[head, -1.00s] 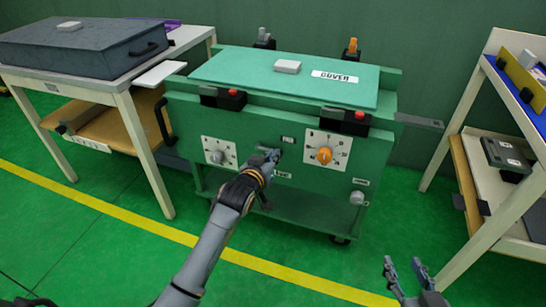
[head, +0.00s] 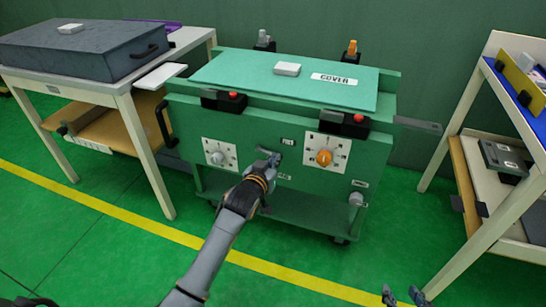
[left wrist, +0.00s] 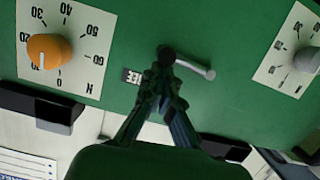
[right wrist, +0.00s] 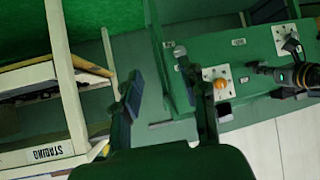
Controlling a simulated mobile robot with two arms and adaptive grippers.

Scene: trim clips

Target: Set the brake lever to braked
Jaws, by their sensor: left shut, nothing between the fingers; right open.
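The brake lever (left wrist: 193,66) is a short grey handle on a dark pivot on the green cart's front panel. In the left wrist view it points right and slightly down from the pivot, beside a small label. My left gripper (left wrist: 168,78) is shut and empty, its tips at or just in front of the pivot end; I cannot tell whether they touch. In the head view my left gripper (head: 270,157) covers most of the lever, between the two dials. My right gripper (head: 402,291) is open and empty at the bottom edge, low and right of the cart.
An orange dial (head: 324,157) and a grey dial (head: 218,158) flank the lever. A cover (head: 240,70) lies on the cart. A table (head: 137,95) with a dark case (head: 90,48) stands left, a rack (head: 470,150) right. Floor before the cart is clear.

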